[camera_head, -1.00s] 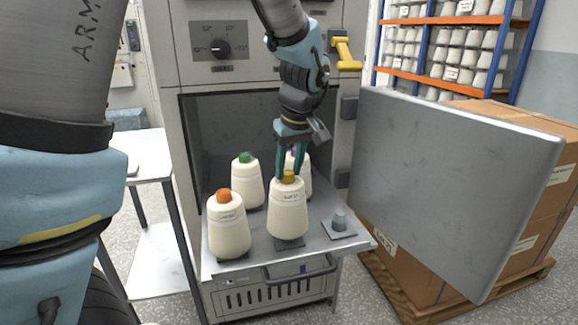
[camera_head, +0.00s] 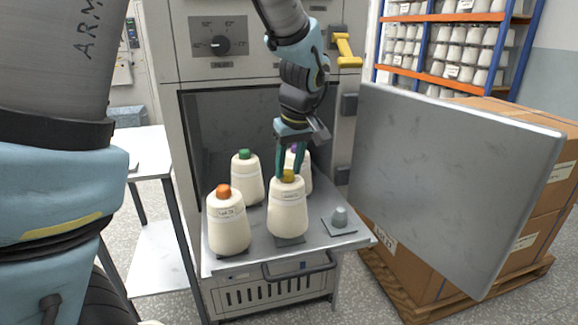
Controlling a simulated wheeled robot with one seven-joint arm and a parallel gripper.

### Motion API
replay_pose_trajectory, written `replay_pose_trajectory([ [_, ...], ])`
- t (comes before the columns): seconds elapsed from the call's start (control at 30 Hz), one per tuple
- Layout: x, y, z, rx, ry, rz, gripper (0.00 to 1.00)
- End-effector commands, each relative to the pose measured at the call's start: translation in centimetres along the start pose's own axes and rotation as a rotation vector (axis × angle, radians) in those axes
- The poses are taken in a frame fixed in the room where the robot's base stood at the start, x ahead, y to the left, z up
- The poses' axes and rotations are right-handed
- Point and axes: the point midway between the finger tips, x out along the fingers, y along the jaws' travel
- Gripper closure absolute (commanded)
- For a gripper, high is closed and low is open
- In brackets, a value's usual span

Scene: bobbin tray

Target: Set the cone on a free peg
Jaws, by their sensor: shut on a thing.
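My gripper (camera_head: 289,173) is shut on the yellow top of a cream cone (camera_head: 288,210), which stands upright at the front middle of the tray (camera_head: 238,267). A dark square peg base (camera_head: 290,242) shows just under this cone. I cannot tell whether the cone rests fully on it. A bare grey peg (camera_head: 340,217) on its square base stands to the right on the tray. Cones with an orange top (camera_head: 228,222), a green top (camera_head: 246,180) and a purple top (camera_head: 301,172) stand around the held cone; the purple-topped one is partly hidden behind it and my gripper.
The tray sits in an open grey cabinet (camera_head: 165,60), whose door (camera_head: 450,190) swings out on the right. Boxes (camera_head: 535,200) on a pallet stand behind the door. A white table (camera_head: 150,150) is on the left.

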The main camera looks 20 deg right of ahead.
Motion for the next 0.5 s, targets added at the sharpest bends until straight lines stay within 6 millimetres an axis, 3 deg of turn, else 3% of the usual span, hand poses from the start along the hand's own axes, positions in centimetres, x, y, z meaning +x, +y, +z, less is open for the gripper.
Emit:
replay_pose_trajectory([
  [0.5, 0.92, 0.01, 0.24, 0.0, 0.0, 0.0, 1.0],
])
